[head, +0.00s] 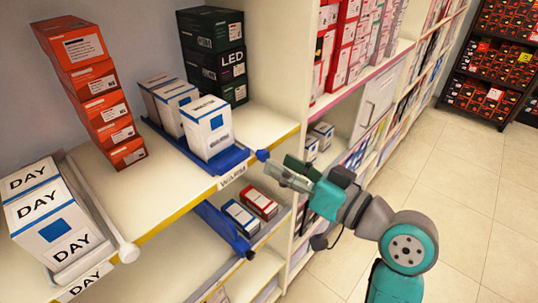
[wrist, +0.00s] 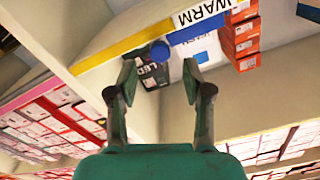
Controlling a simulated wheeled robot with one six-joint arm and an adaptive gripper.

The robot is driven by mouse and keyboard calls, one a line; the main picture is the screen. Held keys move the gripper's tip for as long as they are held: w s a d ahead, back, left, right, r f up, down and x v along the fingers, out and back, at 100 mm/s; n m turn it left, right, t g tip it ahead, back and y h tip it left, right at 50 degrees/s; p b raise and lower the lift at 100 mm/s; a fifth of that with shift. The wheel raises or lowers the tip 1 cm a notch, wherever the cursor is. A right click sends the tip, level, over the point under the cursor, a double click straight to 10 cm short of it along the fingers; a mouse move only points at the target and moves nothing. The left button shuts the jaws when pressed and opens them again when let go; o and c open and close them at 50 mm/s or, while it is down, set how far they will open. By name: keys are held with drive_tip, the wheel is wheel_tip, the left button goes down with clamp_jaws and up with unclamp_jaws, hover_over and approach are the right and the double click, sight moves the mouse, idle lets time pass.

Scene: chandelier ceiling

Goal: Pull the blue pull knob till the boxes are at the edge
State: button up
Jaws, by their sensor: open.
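The blue pull knob (head: 262,155) sits at the front right of a blue tray (head: 228,161) on the upper shelf, by the yellow edge strip. White boxes with blue markings (head: 207,127) stand in a row on the tray, the front one a little behind the shelf edge. My gripper (head: 278,170) is in front of the knob and close to it. In the wrist view, my gripper (wrist: 159,80) is open and empty. The round blue knob (wrist: 160,50) shows above and between the fingertips there. Contact between knob and fingers cannot be made out.
Orange boxes (head: 98,95) and dark LED boxes (head: 216,55) are stacked beside the tray. White DAY boxes (head: 50,217) stand at the left. A second blue tray (head: 222,228) is on the shelf below. The aisle floor (head: 430,190) at right is clear.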

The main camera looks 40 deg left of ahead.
sight(267, 156)
drive_tip(key=shift+w+a, duration=0.15)
drive_tip(key=shift+a, duration=2)
clamp_jaws()
